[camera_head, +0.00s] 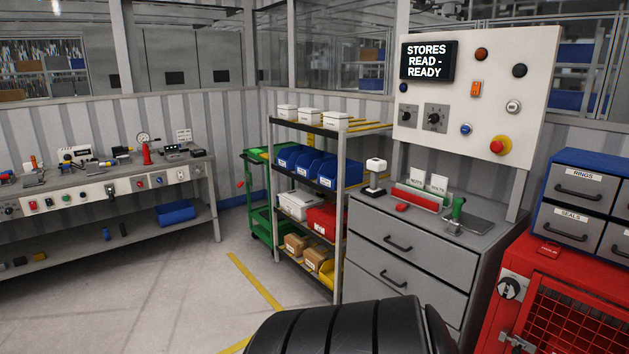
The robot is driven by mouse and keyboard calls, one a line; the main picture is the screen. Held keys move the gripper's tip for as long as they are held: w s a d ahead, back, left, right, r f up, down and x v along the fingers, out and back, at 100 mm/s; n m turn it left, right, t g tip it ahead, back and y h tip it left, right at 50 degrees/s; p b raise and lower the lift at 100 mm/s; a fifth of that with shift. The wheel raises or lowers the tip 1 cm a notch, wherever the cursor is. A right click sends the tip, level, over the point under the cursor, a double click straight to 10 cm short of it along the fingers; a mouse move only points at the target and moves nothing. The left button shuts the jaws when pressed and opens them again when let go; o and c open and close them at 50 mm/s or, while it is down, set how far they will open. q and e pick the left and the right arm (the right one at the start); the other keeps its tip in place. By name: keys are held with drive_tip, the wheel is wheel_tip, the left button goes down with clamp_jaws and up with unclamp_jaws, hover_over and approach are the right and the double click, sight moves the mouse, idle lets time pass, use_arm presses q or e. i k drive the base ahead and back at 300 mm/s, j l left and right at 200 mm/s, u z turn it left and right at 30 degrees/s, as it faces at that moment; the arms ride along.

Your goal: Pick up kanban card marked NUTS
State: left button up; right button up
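Two pale upright cards stand in a red holder (417,198) on top of the grey drawer cabinet, the left card (417,176) and the right card (438,183). Both carry small dark print at the top that is too small to read surely, so I cannot tell which is marked NUTS. The holder hides their lower edges. Neither of my grippers is in view.
On the grey cabinet (390,220), a green-handled tool (458,208) on a grey plate is right of the holder and a white-topped device (376,173) left. A shelf rack (341,220) stands left, a red cabinet (545,290) right. Open floor (170,290) lies front left.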

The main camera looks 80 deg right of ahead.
sight(417, 176)
drive_tip(key=z, duration=2.15)
drive_tip(key=i+l+z, duration=0.1)
drive_tip(key=z, duration=0.3)
drive_tip(key=i+z, duration=0.1)
drive_tip(key=z, duration=0.3)
drive_tip(key=i+z, duration=0.1)
drive_tip(key=z, duration=0.25)
drive_tip(key=i+j+z, duration=0.1)
drive_tip(key=i, duration=0.35)
